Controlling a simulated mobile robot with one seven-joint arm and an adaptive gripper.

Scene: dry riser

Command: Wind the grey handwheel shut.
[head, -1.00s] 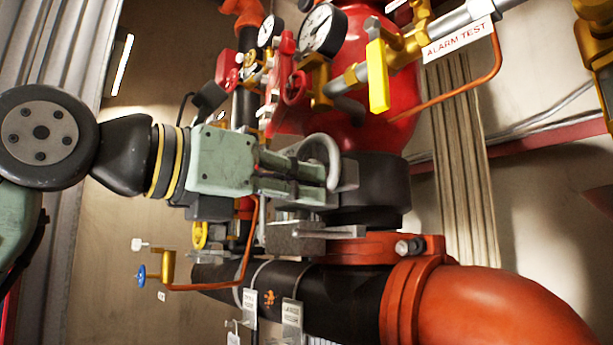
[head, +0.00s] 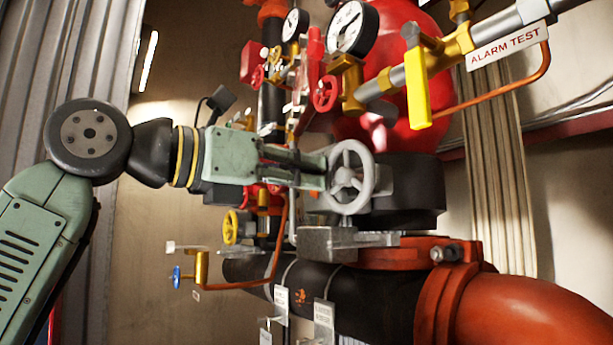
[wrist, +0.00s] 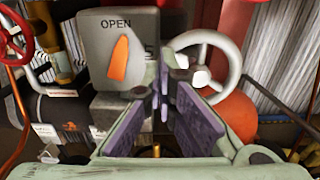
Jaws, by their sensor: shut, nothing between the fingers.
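The grey handwheel (head: 351,177) is a spoked ring at the middle of the head view. It stands on the side of a grey gearbox, whose face shows in the wrist view with the word OPEN above an orange pointer (wrist: 119,58). The handwheel also shows in the wrist view (wrist: 231,66), right of the gearbox. My gripper (head: 323,170) reaches in from the left, its tips by the wheel's left rim. In the wrist view the fingers (wrist: 161,95) come together, empty, in front of the gap between gearbox and wheel. I cannot tell whether they touch the rim.
A yellow lever (head: 417,90) and a pressure gauge (head: 351,28) sit above the wheel. Small red handwheels (head: 325,93) are close above my gripper. A black and orange pipe (head: 520,312) runs below.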

